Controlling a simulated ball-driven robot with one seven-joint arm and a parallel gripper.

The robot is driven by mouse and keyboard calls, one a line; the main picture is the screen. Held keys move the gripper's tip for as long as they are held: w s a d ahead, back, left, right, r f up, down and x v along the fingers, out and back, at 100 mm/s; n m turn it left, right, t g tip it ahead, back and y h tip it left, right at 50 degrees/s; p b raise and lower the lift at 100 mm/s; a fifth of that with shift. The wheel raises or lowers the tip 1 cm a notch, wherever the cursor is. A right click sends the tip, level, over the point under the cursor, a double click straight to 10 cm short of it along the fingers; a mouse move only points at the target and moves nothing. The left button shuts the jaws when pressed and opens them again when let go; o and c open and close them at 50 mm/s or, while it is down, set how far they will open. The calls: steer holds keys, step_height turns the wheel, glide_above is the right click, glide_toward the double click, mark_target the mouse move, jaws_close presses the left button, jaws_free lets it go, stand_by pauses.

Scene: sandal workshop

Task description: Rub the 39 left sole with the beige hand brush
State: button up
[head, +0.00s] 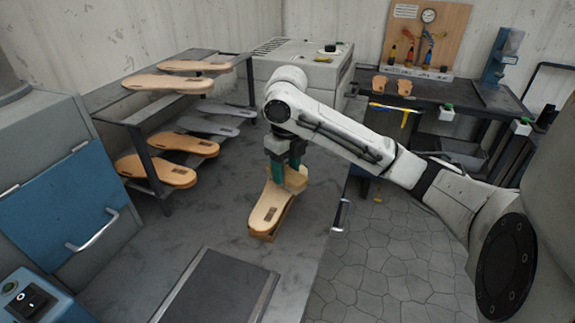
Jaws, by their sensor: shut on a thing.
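My gripper (285,176) points down over the grey bench and is shut on the beige hand brush (296,180). Much of the brush is hidden by the fingers. A tan sole (267,214) with a dark slot near its front end lies on the bench, on what looks like a low wooden block (262,237). The brush is over the far end of this sole. I cannot tell whether its bristles touch it. No size or side mark is readable on the sole.
A rack (150,155) with several tan and grey soles stands at the left. A blue-fronted machine (75,205) stands at the near left. A dark plate (215,290) lies at the front of the bench. Bare bench (180,235) shows left of the sole.

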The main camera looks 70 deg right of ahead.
steer(key=shift+a, duration=0.9)
steer(key=shift+a+r+p, duration=0.15)
steer(key=shift+a+p, duration=0.35)
steer(key=shift+a, duration=0.4)
steer(key=shift+a+r+p, duration=0.1)
steer(key=shift+a+p, duration=0.4)
steer(key=shift+a, duration=0.4)
steer(key=shift+a+f, duration=0.2)
steer(key=shift+a, duration=1.95)
steer(key=shift+a+r+p, duration=0.15)
steer(key=shift+a+p, duration=0.2)
steer(key=shift+a, duration=0.6)
steer(key=shift+a+r+p, duration=0.1)
steer(key=shift+a+p, duration=0.25)
steer(key=shift+a, duration=1.45)
steer(key=shift+d+b, duration=0.3)
steer(key=shift+d, duration=0.7)
steer(key=shift+d+f+b, duration=0.15)
steer(key=shift+d+b, duration=0.3)
steer(key=shift+d, duration=0.3)
steer(key=shift+d+b, duration=0.6)
steer(key=shift+d, duration=1.55)
